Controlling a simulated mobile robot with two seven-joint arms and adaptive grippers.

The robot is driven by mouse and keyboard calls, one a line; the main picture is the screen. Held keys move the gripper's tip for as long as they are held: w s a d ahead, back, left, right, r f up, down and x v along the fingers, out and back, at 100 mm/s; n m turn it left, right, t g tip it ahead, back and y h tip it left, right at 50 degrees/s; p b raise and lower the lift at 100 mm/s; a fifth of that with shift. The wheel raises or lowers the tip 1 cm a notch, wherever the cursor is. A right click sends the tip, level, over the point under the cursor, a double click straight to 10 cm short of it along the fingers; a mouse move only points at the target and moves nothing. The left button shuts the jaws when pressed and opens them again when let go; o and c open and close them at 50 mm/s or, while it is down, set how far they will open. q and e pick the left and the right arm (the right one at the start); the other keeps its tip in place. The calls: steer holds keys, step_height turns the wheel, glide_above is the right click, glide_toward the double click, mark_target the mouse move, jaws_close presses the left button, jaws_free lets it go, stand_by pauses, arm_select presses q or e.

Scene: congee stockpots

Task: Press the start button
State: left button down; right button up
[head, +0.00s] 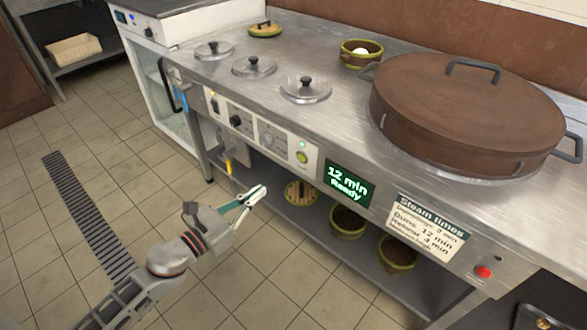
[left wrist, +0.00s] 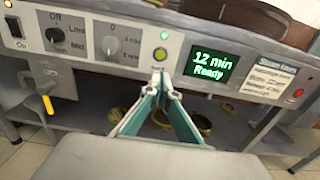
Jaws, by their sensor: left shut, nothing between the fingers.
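The green start button (head: 302,157) sits on the light control panel (head: 262,135) at the counter's front, below a small lit green lamp (head: 303,143). In the left wrist view the button (left wrist: 160,54) is just above the fingertips, with a small label under it. A display (head: 349,184) right of it reads "12 min Ready". My left gripper (head: 262,190) is shut and empty, in front of and below the button. In the left wrist view its fingertips (left wrist: 161,77) meet under the button; a gap seems to remain. My right gripper is out of view.
Knobs and a switch (head: 214,103) are left of the button. A red button (head: 484,272) is far right, past the steam times sign (head: 429,226). A large brown-lidded pot (head: 465,110) stands on the counter. Pots (head: 347,222) sit on the lower shelf. A yellow-handled tap (head: 228,165) hangs below the panel.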

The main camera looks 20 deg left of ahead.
arm_select(q)
steer(key=shift+r, duration=0.1)
steer(key=shift+w, duration=0.15)
glide_toward(301, 158)
steer(key=x, duration=0.6)
steer(key=shift+w+d, duration=0.1)
steer(key=shift+w, duration=0.3)
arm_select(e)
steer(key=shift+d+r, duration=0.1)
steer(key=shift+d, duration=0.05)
arm_select(q)
steer(key=shift+w, duration=0.15)
